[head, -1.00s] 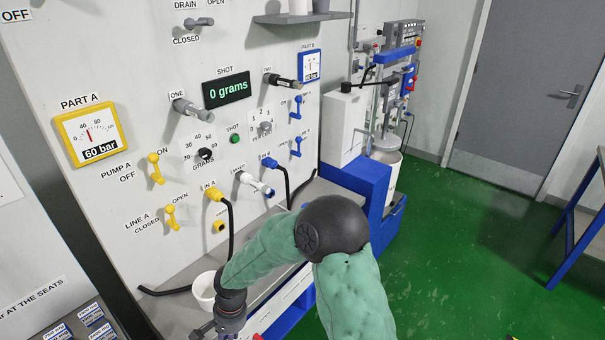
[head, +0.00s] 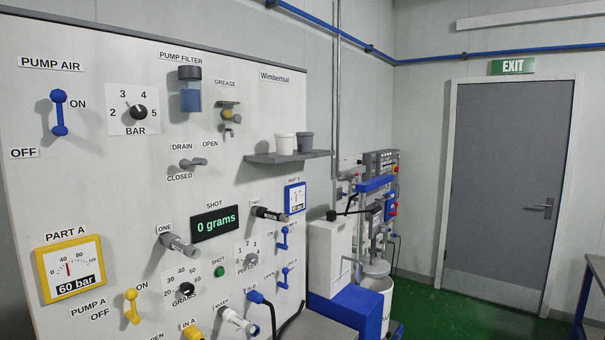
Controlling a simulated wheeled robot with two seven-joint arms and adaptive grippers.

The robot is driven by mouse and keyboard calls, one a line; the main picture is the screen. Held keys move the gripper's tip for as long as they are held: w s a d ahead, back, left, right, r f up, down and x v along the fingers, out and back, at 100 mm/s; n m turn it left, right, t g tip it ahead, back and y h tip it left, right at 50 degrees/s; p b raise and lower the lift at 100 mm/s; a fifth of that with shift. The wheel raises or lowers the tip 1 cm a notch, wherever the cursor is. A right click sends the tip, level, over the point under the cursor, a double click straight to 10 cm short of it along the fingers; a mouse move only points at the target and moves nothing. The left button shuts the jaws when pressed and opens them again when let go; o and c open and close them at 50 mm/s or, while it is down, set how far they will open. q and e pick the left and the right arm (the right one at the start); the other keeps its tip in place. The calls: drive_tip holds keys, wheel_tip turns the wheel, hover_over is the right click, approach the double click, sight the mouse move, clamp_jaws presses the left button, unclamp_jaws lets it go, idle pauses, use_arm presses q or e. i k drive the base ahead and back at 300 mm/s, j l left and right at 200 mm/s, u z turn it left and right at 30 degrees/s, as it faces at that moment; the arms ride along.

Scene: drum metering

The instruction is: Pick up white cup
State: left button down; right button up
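A white cup (head: 285,143) stands upright on a small grey wall shelf (head: 262,158). A dark grey cup (head: 305,142) stands just to its right on the same shelf. Neither of my grippers is in this view, and no arm shows. The bench below the panel is mostly cut off by the bottom edge of the picture, so anything low on it is hidden.
The panel carries protruding levers, knobs and a grey nozzle (head: 178,244) below the shelf. A blue and white machine (head: 335,258) stands right of the panel. Green floor (head: 455,318) lies open before the grey door (head: 500,185).

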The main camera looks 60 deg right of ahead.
sight(285, 142)
drive_tip(key=z, duration=0.45)
drive_tip(key=i+z, duration=0.1)
drive_tip(key=z, duration=0.35)
drive_tip(key=j+z, duration=0.1)
drive_tip(key=z, duration=0.35)
drive_tip(key=i+j+z, duration=0.1)
drive_tip(key=z, duration=0.35)
drive_tip(key=i+j+z, duration=0.2)
drive_tip(key=j, duration=0.15)
drive_tip(key=k+l, duration=0.05)
drive_tip(key=k, duration=0.05)
